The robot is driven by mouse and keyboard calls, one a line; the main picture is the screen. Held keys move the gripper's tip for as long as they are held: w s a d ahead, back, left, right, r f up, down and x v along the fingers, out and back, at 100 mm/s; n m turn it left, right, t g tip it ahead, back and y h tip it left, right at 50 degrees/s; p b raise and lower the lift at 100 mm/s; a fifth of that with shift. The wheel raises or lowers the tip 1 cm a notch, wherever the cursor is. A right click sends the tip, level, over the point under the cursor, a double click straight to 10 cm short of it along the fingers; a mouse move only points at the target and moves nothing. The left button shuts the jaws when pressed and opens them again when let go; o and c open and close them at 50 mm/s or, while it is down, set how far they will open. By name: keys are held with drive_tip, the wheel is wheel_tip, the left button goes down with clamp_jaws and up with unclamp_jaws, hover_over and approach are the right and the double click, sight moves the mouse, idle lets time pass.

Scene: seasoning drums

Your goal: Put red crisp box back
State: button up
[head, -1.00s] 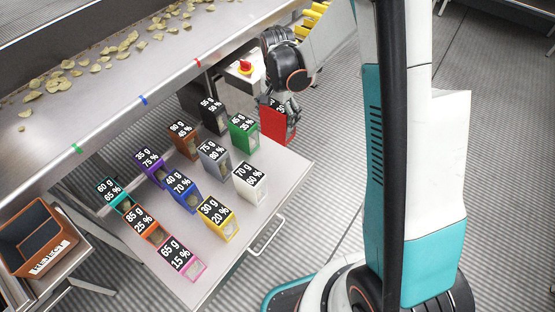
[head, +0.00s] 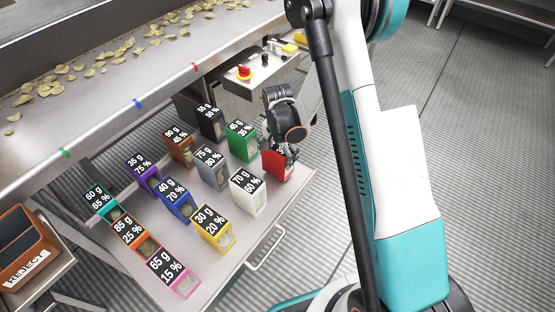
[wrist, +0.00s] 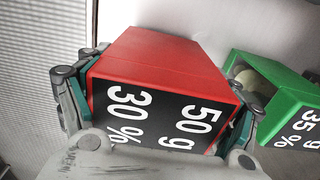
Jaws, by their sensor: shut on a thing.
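The red crisp box (head: 277,167) is at the right corner of the steel cart top, to the right of the green box (head: 241,142) and above the white box. In the wrist view the red box (wrist: 165,85) fills the middle, with a black label reading 50 g and 30 %. My gripper (head: 279,148) is shut on it, one finger on each side; my gripper also shows in the wrist view (wrist: 160,110). The green box (wrist: 280,95) is just beside it there. I cannot tell whether the red box's base touches the cart.
Several other labelled boxes stand in rows on the cart (head: 205,285), including the white box (head: 248,194) and grey box (head: 211,167). A control panel with a red button (head: 244,73) is behind. The conveyor (head: 110,90) with crisps runs along the left.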

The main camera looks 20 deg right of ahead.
drive_tip(key=shift+f, duration=0.8)
drive_tip(key=shift+r, duration=0.1)
drive_tip(key=o, duration=1.1)
